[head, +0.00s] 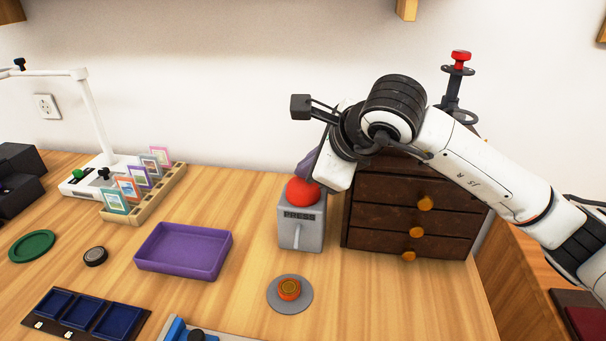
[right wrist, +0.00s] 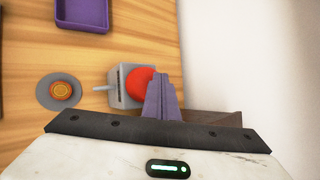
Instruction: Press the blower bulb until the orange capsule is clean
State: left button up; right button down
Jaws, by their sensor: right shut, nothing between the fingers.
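The blower bulb (head: 302,191) is a red dome on top of a grey box (head: 301,232) marked PRESS, with a nozzle on its front. It also shows in the right wrist view (right wrist: 138,84). The orange capsule (head: 289,289) lies on a grey round plate (head: 274,304) in front of the nozzle. Its top shows a yellowish-brown ring pattern in the right wrist view (right wrist: 61,91). My left gripper is out of view.
A dark brown drawer cabinet (head: 378,216) stands right of the blower box. A purple tray (head: 184,251) lies to the left, with a rack of framed prints (head: 150,197) behind it. A dark tray with blue compartments (head: 84,314) is at front left. The wood right of the plate is clear.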

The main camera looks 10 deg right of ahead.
jog(key=shift+r, duration=0.7)
jog(key=shift+r+p, duration=0.1)
jog(key=shift+p, duration=0.2)
jog(key=shift+r+p, duration=1.2)
jog(key=shift+r, duration=1.25)
